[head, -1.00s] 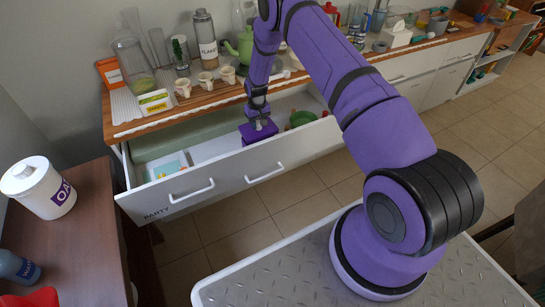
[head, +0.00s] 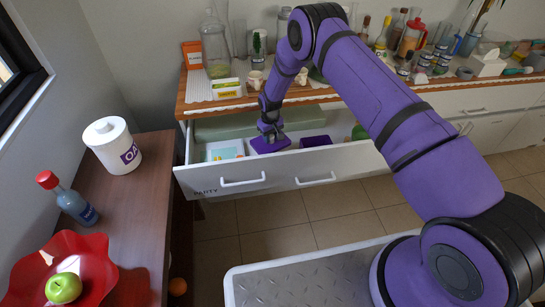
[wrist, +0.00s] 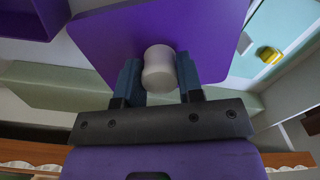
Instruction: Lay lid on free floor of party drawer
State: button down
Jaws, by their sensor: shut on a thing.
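The lid (head: 266,147) is a flat purple square with a white knob (wrist: 158,68). My gripper (head: 270,136) is shut on the knob, one dark finger on each side in the wrist view. The lid is inside the outline of the open party drawer (head: 232,182), over its middle-left part. I cannot tell whether it touches the floor. An open purple box (head: 315,141) stands to the right of the lid; it also shows at the upper left of the wrist view (wrist: 25,18). The floor under the lid is hidden.
A light blue flat item (head: 226,148) lies at the drawer's left end. A pale green long piece (head: 225,127) runs along the drawer's back. A green round thing (head: 359,132) sits to the right of the box. The wooden counter (head: 195,103) above is crowded.

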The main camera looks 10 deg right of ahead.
notch_tip(320, 180, down, 9)
jog(key=shift+a+f, duration=0.1)
jog(key=shift+f, duration=0.05)
dwell(0.4)
jog(key=shift+f, duration=0.1)
jog(key=c, duration=0.8)
grip_release()
jog(key=shift+o, duration=0.2)
notch_tip(320, 180, up, 12)
jog(key=shift+r, duration=0.15)
jog(key=shift+r, duration=0.1)
